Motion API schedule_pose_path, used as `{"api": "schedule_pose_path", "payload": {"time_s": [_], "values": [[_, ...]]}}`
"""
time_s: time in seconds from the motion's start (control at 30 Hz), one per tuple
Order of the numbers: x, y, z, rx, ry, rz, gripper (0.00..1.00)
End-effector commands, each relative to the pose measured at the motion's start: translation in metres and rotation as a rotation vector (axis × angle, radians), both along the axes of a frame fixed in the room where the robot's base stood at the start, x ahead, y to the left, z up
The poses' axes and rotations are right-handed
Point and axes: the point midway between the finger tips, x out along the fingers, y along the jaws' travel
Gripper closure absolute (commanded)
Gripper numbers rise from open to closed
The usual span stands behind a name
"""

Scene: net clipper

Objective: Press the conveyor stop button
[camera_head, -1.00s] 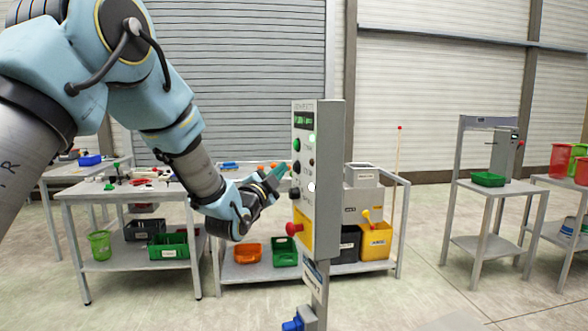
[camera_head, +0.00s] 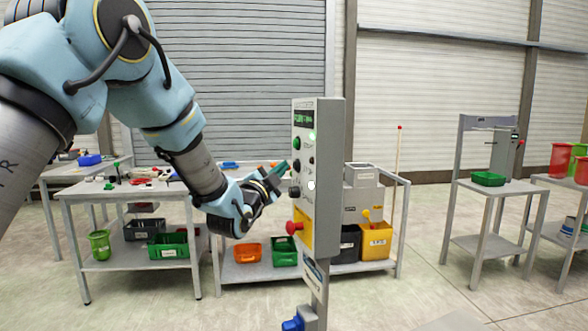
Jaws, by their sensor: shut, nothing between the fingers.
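A grey control panel (camera_head: 328,180) stands upright on a post in the middle of the view. Its left face carries a small green-lit display (camera_head: 303,118), a green button (camera_head: 296,143), dark buttons below it, a lit green lamp (camera_head: 312,136) and a lit white one (camera_head: 311,186). A red mushroom button (camera_head: 293,228) sticks out from a yellow plate (camera_head: 305,232) lower down. The labels are too small to read, so I cannot tell which is the conveyor stop button. My gripper (camera_head: 283,168) is shut and empty, its tips close to the panel's upper dark buttons; contact cannot be told.
Behind the panel is a grey cart (camera_head: 394,268) with orange, green, black and yellow bins. A workbench (camera_head: 125,192) with small tools stands at left. A stand with a green tray (camera_head: 488,179) is at right.

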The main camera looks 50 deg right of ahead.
Motion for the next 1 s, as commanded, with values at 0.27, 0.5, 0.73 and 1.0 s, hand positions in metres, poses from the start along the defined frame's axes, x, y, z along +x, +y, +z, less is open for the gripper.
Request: {"api": "schedule_pose_path", "payload": {"time_s": [0.27,0.5,0.73,1.0], "values": [[-0.0023,-0.0046,0.0,0.0,0.0,0.0,1.0],[-0.0023,-0.0046,-0.0001,0.0,0.0,0.0,1.0],[-0.0031,-0.0062,-0.0005,0.0,0.0,0.0,1.0],[-0.0046,-0.009,-0.0006,0.0,0.0,0.0,1.0]]}}
